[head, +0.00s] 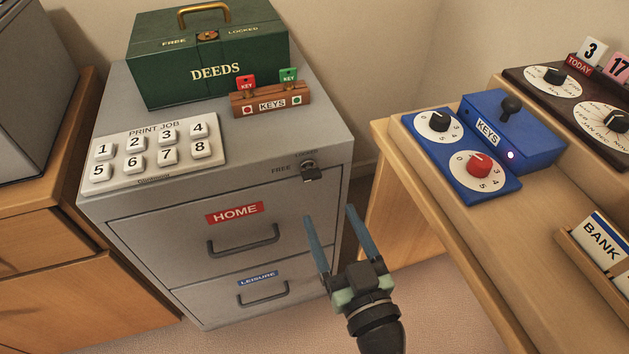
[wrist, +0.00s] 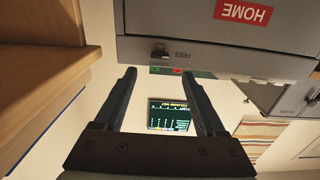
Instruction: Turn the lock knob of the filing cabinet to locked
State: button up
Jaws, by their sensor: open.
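The grey filing cabinet (head: 150,215) stands in the middle of the head view. Its lock knob (head: 311,173) is a small dark piece on a round metal plate at the top right of the front. In the wrist view the picture is upside down, and the knob (wrist: 160,51) shows beyond the fingertips. My gripper (head: 329,214) is open and empty, below and in front of the knob, apart from it. In the wrist view its fingers (wrist: 156,75) stand apart with nothing between them.
The HOME drawer (head: 170,240) and the LEISURE drawer (head: 215,293) look shut. On the cabinet are a green DEEDS box (head: 165,80), a KEYS rack (head: 270,104) and a numbered panel (head: 215,125). A wooden desk (head: 440,185) with a blue KEYS box (head: 545,150) stands close on the right.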

aim_at(313, 179)
jog(key=x, duration=0.9)
jog(key=shift+w, duration=0.1)
grip_shut()
